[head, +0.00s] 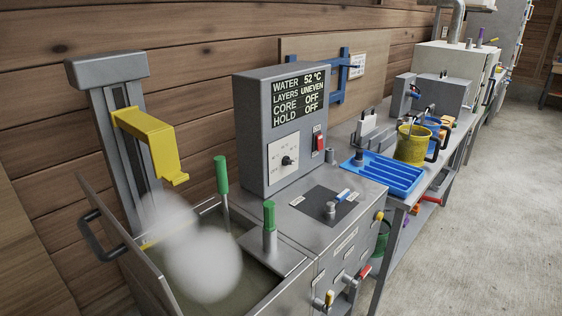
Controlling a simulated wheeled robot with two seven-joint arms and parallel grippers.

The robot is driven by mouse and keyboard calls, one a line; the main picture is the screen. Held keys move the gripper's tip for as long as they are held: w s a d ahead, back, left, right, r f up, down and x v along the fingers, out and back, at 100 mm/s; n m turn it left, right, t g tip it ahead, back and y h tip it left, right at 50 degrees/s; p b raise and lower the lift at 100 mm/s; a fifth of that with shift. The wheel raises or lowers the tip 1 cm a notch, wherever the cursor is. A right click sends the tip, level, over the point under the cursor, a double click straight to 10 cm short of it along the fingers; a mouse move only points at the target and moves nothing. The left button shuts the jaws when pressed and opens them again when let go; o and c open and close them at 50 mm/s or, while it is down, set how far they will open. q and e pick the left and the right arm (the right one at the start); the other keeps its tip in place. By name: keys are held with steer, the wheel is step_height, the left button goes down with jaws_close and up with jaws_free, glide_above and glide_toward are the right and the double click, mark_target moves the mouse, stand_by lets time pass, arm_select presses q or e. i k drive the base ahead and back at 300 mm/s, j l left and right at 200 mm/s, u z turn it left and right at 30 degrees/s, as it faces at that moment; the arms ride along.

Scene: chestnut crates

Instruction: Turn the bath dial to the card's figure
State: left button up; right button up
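The dial (288,160) is a small black knob on a white square plate on the front of a grey control box (253,125). Its scale marks are too small to read. The display (298,97) above it reads WATER 52 °C, LAYERS UNEVEN, CORE OFF, HOLD OFF. The bath (232,289) is a metal tank of murky water at the lower left, partly hidden by white steam. A small white card (357,66) hangs on the board behind the box; its figure cannot be read. Neither of my grippers is in view.
A red switch (319,143) sits right of the dial. Green handles (221,174) stand at the bath, and a yellow bracket (150,138) hangs from a column over it.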

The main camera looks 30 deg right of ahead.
mark_target(286, 160)
steer(key=i+l+z, duration=0.15)
steer(key=l, duration=0.35)
steer(key=i+l+z, duration=0.15)
steer(key=l, duration=0.4)
steer(key=i+l+z, duration=0.15)
steer(key=l, duration=0.35)
steer(key=i+l+z, duration=0.1)
steer(key=l, duration=0.35)
steer(key=i+l+z, duration=0.15)
steer(key=l, duration=0.3)
steer(key=i+l+z, duration=0.15)
steer(key=i+l, duration=0.2)
steer(key=i+l+z, duration=0.15)
steer(key=l, duration=0.3)
steer(key=i+u, duration=0.1)
steer(key=u, duration=1.55)
